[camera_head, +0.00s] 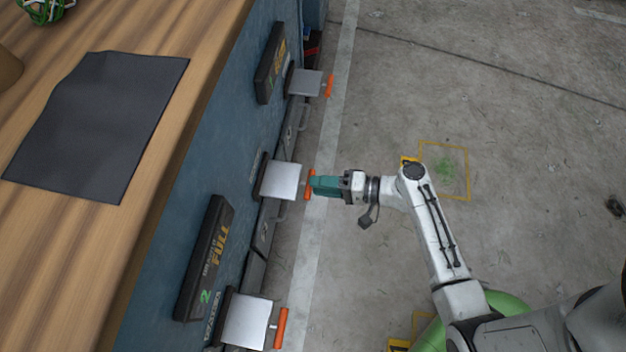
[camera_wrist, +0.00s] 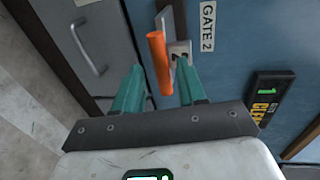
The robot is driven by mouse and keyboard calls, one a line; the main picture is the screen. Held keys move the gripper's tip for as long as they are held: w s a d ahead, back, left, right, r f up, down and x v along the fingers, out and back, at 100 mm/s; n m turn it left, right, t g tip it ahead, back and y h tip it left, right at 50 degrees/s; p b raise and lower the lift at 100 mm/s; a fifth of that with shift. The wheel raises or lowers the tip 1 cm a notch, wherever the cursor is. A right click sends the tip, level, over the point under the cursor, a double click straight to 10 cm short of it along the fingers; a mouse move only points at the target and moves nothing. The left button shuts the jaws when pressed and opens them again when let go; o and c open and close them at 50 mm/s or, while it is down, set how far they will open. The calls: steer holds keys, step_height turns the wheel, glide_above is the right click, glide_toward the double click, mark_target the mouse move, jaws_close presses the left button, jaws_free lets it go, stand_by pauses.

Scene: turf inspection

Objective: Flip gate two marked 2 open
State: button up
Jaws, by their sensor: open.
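A label reading GATE 2 (camera_wrist: 208,27) is on the blue panel in the wrist view. Beside it, an orange handle (camera_wrist: 158,62) shows between the two teal fingers of my gripper (camera_wrist: 160,88). My gripper is open, and I cannot tell whether a finger touches the handle. In the head view, my gripper (camera_head: 313,185) is at the orange handle (camera_head: 309,183) of the middle silver plate (camera_head: 281,181). The plate sticks out from the blue wall. The fingertips are hard to make out there.
Similar plates with orange handles stand at the top (camera_head: 305,83) and bottom (camera_head: 247,320). A dark sign reading 2 FULL (camera_head: 205,258) is on the wall; the wrist view shows a sign with a green 1 (camera_wrist: 268,98). A wooden counter (camera_head: 160,170) lies left; concrete floor lies right.

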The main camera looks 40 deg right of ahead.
steer(key=p+v, duration=0.1)
steer(key=v, duration=0.7)
stand_by(0.4)
